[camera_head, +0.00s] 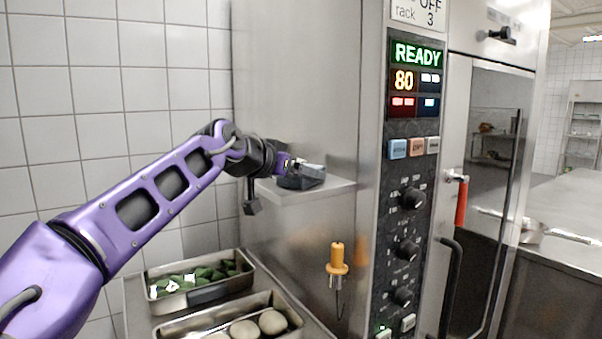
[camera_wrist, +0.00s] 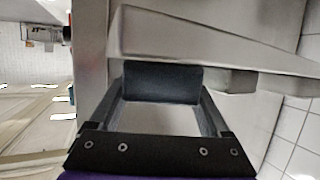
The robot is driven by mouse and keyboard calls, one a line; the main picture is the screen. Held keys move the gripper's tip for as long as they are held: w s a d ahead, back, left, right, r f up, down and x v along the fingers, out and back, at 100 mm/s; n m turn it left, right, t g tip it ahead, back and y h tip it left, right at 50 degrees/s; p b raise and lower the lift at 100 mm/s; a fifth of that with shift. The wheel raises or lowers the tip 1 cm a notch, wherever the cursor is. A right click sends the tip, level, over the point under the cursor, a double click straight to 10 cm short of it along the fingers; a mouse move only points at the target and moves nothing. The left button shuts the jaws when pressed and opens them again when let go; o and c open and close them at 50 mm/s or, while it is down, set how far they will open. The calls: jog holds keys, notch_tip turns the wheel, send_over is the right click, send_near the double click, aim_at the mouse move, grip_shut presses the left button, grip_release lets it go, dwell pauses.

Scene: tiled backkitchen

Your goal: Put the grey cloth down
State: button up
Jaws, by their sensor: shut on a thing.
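The grey cloth (camera_head: 300,183) is a small dark folded piece at the small steel shelf (camera_head: 338,187) on the oven's side. My gripper (camera_head: 292,168) is at the shelf with its fingers at the cloth. In the wrist view my gripper (camera_wrist: 162,98) is shut on the cloth (camera_wrist: 162,83), which spans between the two fingers. The shelf (camera_wrist: 205,42) fills the area just past the cloth there. I cannot tell whether the cloth's underside touches the shelf.
A tall steel oven with a control panel (camera_head: 407,170) stands right of the shelf. An orange-handled probe (camera_head: 337,258) hangs below. Two steel trays, one with green pieces (camera_head: 200,276) and one with pale round pieces (camera_head: 272,321), sit below my arm. A tiled wall is behind.

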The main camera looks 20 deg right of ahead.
jog(key=o, duration=1.4)
jog(key=shift+f, duration=0.1)
jog(key=shift+c, duration=0.2)
jog(key=shift+r+p, duration=0.3)
jog(key=shift+p, duration=0.1)
jog(key=v, duration=1.2)
jog(key=shift+f+b, duration=0.15)
jog(key=shift+b, duration=0.2)
